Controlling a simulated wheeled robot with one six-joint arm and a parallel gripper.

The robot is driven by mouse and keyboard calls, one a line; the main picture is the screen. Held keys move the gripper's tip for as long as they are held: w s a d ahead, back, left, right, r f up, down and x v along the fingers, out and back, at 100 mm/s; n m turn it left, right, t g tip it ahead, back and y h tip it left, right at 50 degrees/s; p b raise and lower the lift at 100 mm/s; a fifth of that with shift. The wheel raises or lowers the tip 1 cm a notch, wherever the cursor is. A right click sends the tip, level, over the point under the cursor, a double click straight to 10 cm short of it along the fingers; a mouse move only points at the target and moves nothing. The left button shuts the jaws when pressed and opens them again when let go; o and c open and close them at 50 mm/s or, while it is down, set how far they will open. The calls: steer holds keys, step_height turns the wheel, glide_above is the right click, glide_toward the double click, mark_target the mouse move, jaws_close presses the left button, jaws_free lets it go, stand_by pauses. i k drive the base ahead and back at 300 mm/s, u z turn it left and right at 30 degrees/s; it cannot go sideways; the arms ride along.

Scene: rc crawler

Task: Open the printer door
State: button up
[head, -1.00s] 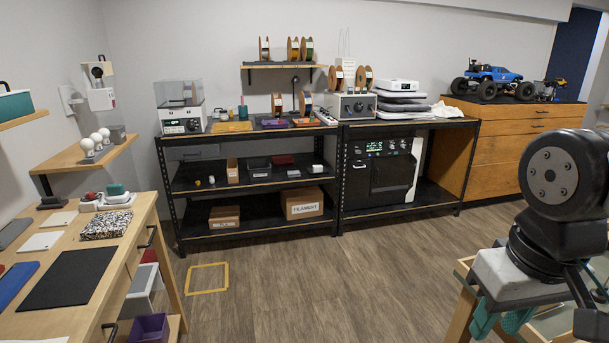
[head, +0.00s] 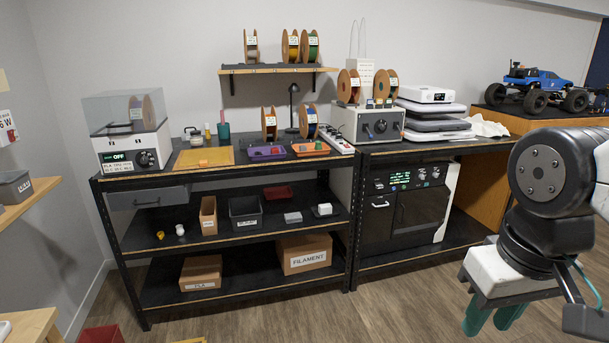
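The printer appears to be the black and white machine with a lit display and knobs on the lower right shelf. Its dark front door (head: 422,213) looks shut, with a handle near its left edge. A narrower black panel (head: 378,216) with its own small handle is to the left of the door. My gripper (head: 494,314) hangs at the lower right, nearer to me than the printer and apart from it. Its teal fingers point down with a gap between them, and I see nothing held. My arm hides part of the space to the printer's right.
A black shelving unit (head: 240,265) holds boxes and bins to the left. Spools and a control box (head: 368,124) stand on top. A wooden cabinet (head: 483,195) is right of the printer. Wood floor (head: 375,310) is clear in front.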

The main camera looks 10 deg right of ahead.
mark_target(426, 207)
steer(key=i, duration=2.65)
steer(key=z, duration=2.25)
steer(key=i, duration=0.6)
steer(key=u, duration=1.35)
